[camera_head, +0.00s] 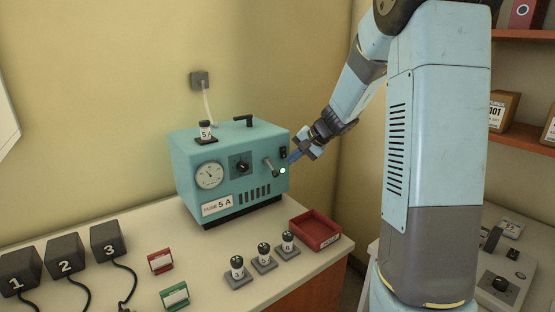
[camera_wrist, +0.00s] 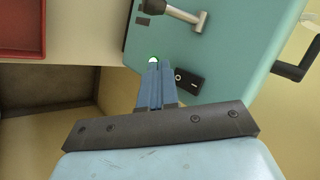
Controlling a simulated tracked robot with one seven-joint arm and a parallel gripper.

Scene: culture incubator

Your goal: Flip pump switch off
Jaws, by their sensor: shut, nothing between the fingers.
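The pump is a teal box (camera_head: 238,175) on the bench, with a dial gauge, a knob and a "FUSE 5A" label. Its black rocker switch (camera_head: 283,153) is at the right edge of the front, above a lit green lamp (camera_head: 282,170). In the wrist view the switch (camera_wrist: 188,80) shows a white circle mark at one end, and the lamp (camera_wrist: 153,61) glows at the fingertips. My gripper (camera_head: 292,157) is shut and empty in front of the panel. Its blue fingers (camera_wrist: 154,70) lie just left of the switch in the wrist view; I cannot tell if they touch anything.
A metal T-handle (camera_wrist: 187,14) sticks out of the panel close by. A black carrying handle (camera_wrist: 295,66) is on the pump's top. A red tray (camera_head: 315,230) and several dark-capped fuses (camera_head: 264,256) stand in front. Numbered black blocks (camera_head: 66,256) are at left.

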